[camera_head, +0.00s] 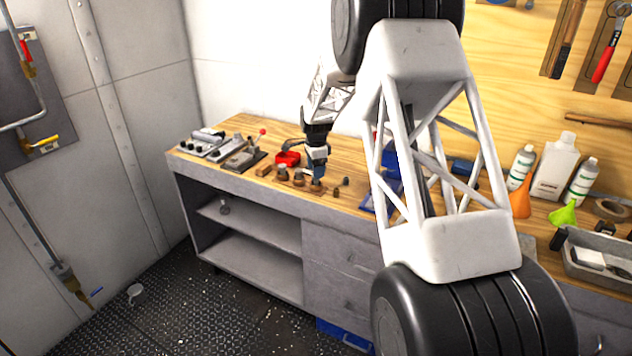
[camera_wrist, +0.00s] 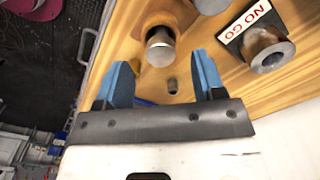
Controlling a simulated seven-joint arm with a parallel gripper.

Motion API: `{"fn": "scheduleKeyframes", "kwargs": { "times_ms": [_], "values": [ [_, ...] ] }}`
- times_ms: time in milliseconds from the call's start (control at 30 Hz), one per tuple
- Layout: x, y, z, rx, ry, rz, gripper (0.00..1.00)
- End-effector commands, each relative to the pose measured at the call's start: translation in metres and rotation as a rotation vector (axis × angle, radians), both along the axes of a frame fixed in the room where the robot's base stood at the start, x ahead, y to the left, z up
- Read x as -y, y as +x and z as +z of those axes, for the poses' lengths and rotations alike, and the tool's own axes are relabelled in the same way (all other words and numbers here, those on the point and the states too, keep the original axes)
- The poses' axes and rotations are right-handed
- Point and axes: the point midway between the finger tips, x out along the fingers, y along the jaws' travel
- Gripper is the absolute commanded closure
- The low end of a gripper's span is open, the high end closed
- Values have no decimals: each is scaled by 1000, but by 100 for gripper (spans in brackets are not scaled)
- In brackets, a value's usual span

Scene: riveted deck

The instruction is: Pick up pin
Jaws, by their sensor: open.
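My gripper (camera_wrist: 160,64) is open, with its two blue fingers apart above the wooden bench top. A metal cylinder (camera_wrist: 160,48), which may be the pin, stands in a brown round base just beyond and between the fingertips. Nothing is visibly held. In the head view my gripper (camera_head: 317,176) points down over a row of small brown and grey pieces (camera_head: 299,178) near the bench's front edge.
On the bench (camera_head: 240,187), a red ring-shaped piece (camera_head: 288,158) and a fixture with a red-knobbed lever (camera_head: 243,157) lie left of my gripper. Bottles (camera_head: 521,167) stand far right.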

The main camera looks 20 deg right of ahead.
Motion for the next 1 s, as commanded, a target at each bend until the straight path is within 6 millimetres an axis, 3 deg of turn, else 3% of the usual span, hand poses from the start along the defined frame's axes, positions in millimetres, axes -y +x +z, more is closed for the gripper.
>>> {"fn": "scheduleKeyframes", "kwargs": {
  "times_ms": [333, 933, 1000],
  "values": [
    [1, 1, -35, 0, 0, 0, 37],
    [1, 1, -37, 0, 0, 0, 37],
    [1, 1, -37, 0, 0, 0, 46]
  ]
}}
